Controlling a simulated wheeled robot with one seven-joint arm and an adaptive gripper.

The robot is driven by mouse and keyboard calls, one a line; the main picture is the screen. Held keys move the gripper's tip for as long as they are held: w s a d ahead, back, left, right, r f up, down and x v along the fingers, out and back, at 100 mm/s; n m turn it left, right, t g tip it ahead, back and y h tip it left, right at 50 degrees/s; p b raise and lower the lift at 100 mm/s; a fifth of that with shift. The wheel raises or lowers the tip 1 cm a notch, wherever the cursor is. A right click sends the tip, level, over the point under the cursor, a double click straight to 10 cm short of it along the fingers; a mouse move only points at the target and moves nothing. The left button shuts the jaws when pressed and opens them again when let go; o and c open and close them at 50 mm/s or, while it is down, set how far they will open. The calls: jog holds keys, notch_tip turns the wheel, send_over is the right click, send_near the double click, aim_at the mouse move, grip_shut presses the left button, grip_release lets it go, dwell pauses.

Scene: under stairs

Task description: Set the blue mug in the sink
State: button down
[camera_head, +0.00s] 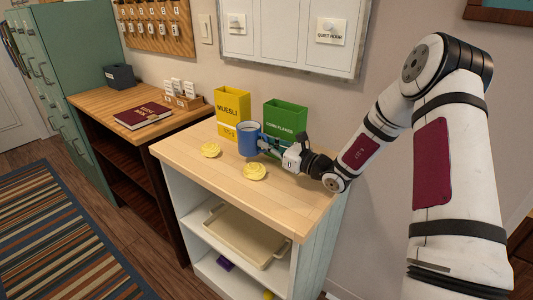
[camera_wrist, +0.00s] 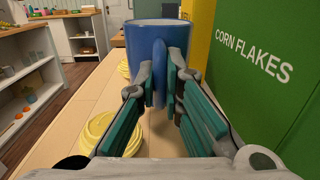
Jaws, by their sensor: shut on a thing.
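The blue mug (camera_head: 248,138) is upright at the wooden cabinet top (camera_head: 222,178), in front of the cereal boxes. I cannot tell whether its base touches the wood. My gripper (camera_head: 272,148) reaches in from the right. In the wrist view the mug (camera_wrist: 148,42) is straight ahead, and my gripper (camera_wrist: 160,88) has its fingers shut on the mug's handle, one on each side. I cannot make out a sink in either view.
Close behind the mug stand a yellow muesli box (camera_head: 232,104) and a green corn flakes box (camera_head: 285,118). Two round yellow items (camera_head: 211,150) (camera_head: 255,172) lie in front. A beige tray (camera_head: 245,235) is on the shelf below. A desk (camera_head: 95,103) stands left.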

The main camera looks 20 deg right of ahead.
aim_at(260, 149)
jog(key=shift+w, duration=0.35)
jog(key=shift+f, duration=1.7)
jog(key=shift+f, duration=0.1)
jog(key=c, duration=2.1)
grip_release()
jog(key=shift+f, duration=0.1)
jog(key=o, duration=0.4)
